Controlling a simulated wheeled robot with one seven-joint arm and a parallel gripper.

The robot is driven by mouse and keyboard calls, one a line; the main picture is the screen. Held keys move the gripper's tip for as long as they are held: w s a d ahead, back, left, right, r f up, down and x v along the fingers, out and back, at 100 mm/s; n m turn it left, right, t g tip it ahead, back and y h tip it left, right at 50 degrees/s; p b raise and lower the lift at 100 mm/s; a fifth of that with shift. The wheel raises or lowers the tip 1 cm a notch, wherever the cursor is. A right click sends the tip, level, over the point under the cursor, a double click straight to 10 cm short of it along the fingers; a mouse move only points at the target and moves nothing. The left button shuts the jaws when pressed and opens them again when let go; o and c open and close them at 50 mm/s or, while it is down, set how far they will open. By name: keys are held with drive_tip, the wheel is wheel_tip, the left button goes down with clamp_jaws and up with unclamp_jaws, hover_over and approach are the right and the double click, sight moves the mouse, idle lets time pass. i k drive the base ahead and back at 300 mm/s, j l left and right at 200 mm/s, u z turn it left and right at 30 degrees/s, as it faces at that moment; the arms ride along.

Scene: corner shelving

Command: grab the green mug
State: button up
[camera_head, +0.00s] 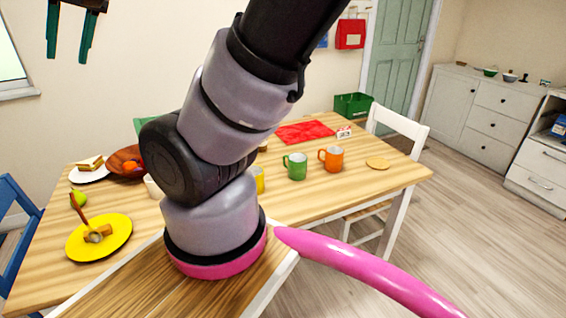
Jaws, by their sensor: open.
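The green mug (297,167) stands upright on the wooden table (330,205), right of my arm, with its handle to the left. An orange mug (333,159) stands close to its right. A yellow mug (259,180) stands to its left, partly hidden by my arm. My gripper (65,58) hangs at the top left edge, its two teal fingers pointing down, apart and empty. It is far from the green mug in the picture.
A red mat (305,132) and a green crate (352,105) lie behind the mugs. A round coaster (378,163) is to the right. A yellow plate (99,237) and a brown bowl (124,161) are on the left. The table in front of the green mug is clear.

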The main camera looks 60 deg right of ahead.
sight(296, 169)
drive_tip(key=z, duration=1)
drive_tip(key=k+j+z, duration=0.1)
drive_tip(key=z, duration=0.25)
drive_tip(key=k+z, duration=0.15)
drive_tip(key=z, duration=0.15)
drive_tip(key=k+j+z, duration=0.1)
drive_tip(key=z, duration=0.25)
drive_tip(key=i, duration=0.4)
